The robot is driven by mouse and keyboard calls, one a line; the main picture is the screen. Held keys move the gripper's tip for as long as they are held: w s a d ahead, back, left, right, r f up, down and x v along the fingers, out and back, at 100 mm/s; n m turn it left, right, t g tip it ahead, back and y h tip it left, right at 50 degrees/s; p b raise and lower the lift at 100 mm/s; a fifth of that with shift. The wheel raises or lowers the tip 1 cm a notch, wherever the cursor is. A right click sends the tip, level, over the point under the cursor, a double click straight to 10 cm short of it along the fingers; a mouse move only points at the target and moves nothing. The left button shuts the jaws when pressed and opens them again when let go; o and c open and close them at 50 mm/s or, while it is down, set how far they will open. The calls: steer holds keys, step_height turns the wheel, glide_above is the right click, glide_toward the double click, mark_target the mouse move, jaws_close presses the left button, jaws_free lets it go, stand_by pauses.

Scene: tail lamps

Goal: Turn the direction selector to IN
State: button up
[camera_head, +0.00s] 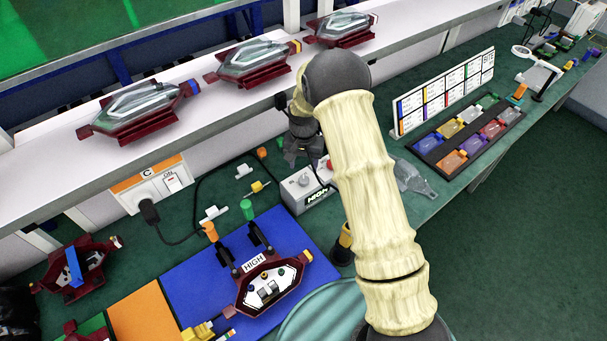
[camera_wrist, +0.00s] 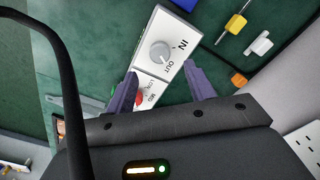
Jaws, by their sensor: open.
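The direction selector is a round grey knob (camera_wrist: 160,52) on a pale control box, with IN and OUT printed beside it in the wrist view. The position its pointer marks is too small to tell. In the head view the control box (camera_head: 292,192) stands on the green bench, and the knob (camera_head: 304,180) shows on its top. My gripper (camera_head: 303,158) is above and behind the box there. The knob lies just beyond the fingertips.
A red button (camera_wrist: 139,99) sits on the same box, beside the knob. A yellow screwdriver (camera_wrist: 235,24) and white connectors (camera_wrist: 262,45) lie nearby. A lamp in a fixture (camera_head: 268,287) stands on the blue mat (camera_head: 195,281). The shelf wall rises behind.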

mark_target(304, 179)
step_height(304, 179, down, 7)
steer(key=shift+f+p, duration=0.1)
steer(key=shift+p, duration=0.7)
steer(key=c, duration=1)
